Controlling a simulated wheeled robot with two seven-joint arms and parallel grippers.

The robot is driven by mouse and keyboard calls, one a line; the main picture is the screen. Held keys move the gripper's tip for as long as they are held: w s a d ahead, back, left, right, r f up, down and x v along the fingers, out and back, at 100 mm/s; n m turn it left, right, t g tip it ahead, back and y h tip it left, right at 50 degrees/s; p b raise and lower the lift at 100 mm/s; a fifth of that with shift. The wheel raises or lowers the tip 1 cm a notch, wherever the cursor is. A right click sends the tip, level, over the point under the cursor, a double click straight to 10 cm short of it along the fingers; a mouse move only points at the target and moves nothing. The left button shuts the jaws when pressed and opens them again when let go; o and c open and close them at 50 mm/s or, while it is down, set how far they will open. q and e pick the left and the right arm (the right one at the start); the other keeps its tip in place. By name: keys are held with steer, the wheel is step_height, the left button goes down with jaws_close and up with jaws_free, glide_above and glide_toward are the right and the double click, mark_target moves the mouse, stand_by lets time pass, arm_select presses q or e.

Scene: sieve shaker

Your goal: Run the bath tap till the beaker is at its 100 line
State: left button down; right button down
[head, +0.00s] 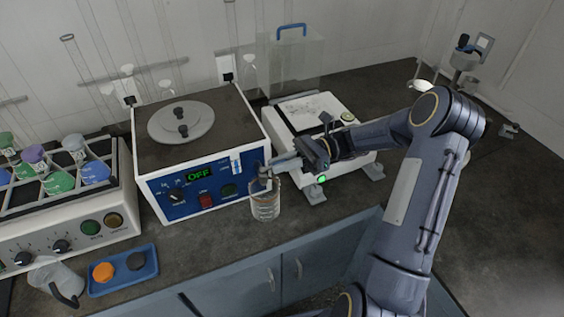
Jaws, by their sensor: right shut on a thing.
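The water bath (205,150) is a white box with a blue front panel, and its display reads OFF in green. The bath tap (264,184) is at the right end of its front. The clear beaker (265,209) stands upright below the tap, with marks on its wall; its water level and the 100 line are too small to read. My right gripper (275,166) reaches in from the right and is shut at the top of the tap, above the beaker; its fingertips partly hide the tap handle. My left gripper is not in view.
A white balance (345,160) with a green light stands just right of the beaker, under my right forearm. At left are a rack of colored flasks (60,175), a clear jug (52,277) and a blue tray (122,272). The counter's front edge is close below the beaker.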

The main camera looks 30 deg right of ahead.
steer(key=c, duration=1.4)
jaws_free()
steer(key=d+b, duration=0.1)
steer(key=d, duration=0.7)
steer(key=shift+s, duration=0.1)
